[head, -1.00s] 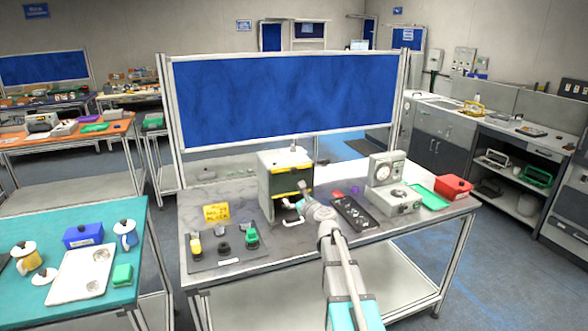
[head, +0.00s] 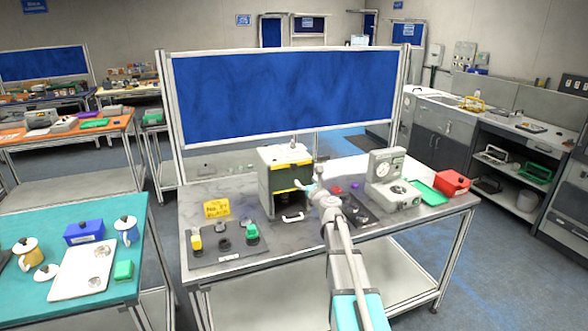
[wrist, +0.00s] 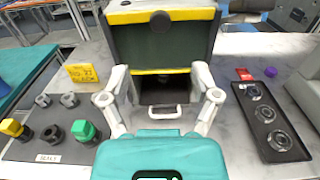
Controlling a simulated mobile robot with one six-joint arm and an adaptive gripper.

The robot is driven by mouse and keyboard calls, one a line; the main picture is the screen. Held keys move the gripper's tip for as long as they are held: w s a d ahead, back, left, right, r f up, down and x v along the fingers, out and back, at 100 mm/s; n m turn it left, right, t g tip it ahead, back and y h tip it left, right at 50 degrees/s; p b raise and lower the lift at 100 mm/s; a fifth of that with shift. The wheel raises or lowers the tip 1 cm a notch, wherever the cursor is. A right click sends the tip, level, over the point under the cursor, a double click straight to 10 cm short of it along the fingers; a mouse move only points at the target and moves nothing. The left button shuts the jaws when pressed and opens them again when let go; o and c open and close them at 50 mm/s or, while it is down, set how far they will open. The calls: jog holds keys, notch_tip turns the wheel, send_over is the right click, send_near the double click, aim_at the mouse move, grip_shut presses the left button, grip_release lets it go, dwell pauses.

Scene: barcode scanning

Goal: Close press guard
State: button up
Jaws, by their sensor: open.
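The press (head: 284,180) is a pale box with dark sides on the middle bench. Its guard, a dark greenish front panel (wrist: 160,43) with yellow strips along its top and bottom, covers the upper front. A dark opening (wrist: 160,92) shows beneath the lower strip. A white handle (wrist: 158,112) sits low in front of that opening; it also shows in the head view (head: 292,217). My gripper (wrist: 160,74) is open and empty, its two fingers spread in front of the press. In the head view my gripper (head: 312,190) overlaps the press's right edge; contact cannot be told.
A yellow sign (wrist: 82,73) and a mat with several fittings (wrist: 62,128) lie left of the press. A black tray of round parts (wrist: 270,125) lies right, with a grey gauge device (head: 393,180) beyond. Bare bench separates these from the press.

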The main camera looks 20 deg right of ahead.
aim_at(295, 168)
jog(key=w, duration=1.2)
jog(key=shift+w+a, duration=0.15)
jog(key=shift+a, duration=0.05)
grip_shut()
